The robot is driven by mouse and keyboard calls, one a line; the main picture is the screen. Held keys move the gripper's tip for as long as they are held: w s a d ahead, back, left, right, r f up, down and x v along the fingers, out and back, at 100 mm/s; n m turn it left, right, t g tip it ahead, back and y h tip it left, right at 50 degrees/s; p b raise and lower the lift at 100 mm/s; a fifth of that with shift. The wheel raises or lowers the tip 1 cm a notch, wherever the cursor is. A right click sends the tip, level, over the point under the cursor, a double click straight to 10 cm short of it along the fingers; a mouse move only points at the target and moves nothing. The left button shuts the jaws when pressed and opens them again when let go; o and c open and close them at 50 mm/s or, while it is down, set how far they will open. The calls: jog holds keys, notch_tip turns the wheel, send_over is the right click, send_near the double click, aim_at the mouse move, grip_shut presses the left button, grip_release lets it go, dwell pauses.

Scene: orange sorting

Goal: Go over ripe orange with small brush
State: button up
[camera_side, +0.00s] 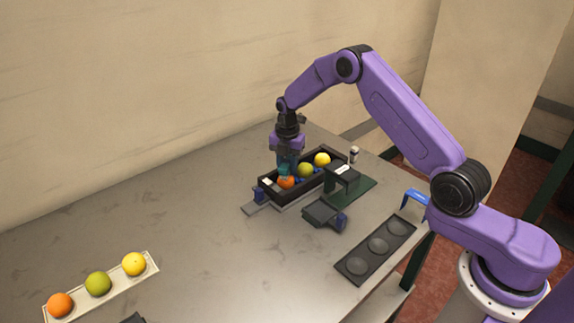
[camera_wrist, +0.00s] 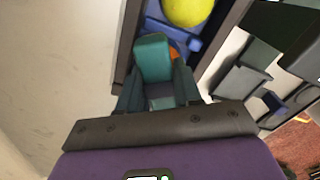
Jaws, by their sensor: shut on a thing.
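The ripe orange (camera_side: 286,182) sits at the near left end of a dark tray (camera_side: 266,192). In the wrist view only a sliver of the orange (camera_wrist: 174,54) shows. My gripper (camera_side: 287,157) points down over it, shut on a teal block-shaped piece, which I take for the small brush (camera_wrist: 153,57). The brush's lower end is right at the top of the orange. Its bristles are hidden, and I cannot tell whether they touch the fruit. A green fruit (camera_side: 305,170) and a yellow fruit (camera_side: 322,159) sit farther along the tray.
A dark device on a green base (camera_side: 365,188) and a flat dark piece with blue parts (camera_side: 324,215) stand close right of the tray. A black plate with three round recesses (camera_side: 355,267) lies nearer. A white tray (camera_side: 153,266) with three fruits lies at lower left. The table between is clear.

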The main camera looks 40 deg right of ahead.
jog(key=shift+s+a, duration=0.25)
jog(key=shift+a, duration=0.25)
jog(key=shift+r, duration=3.5)
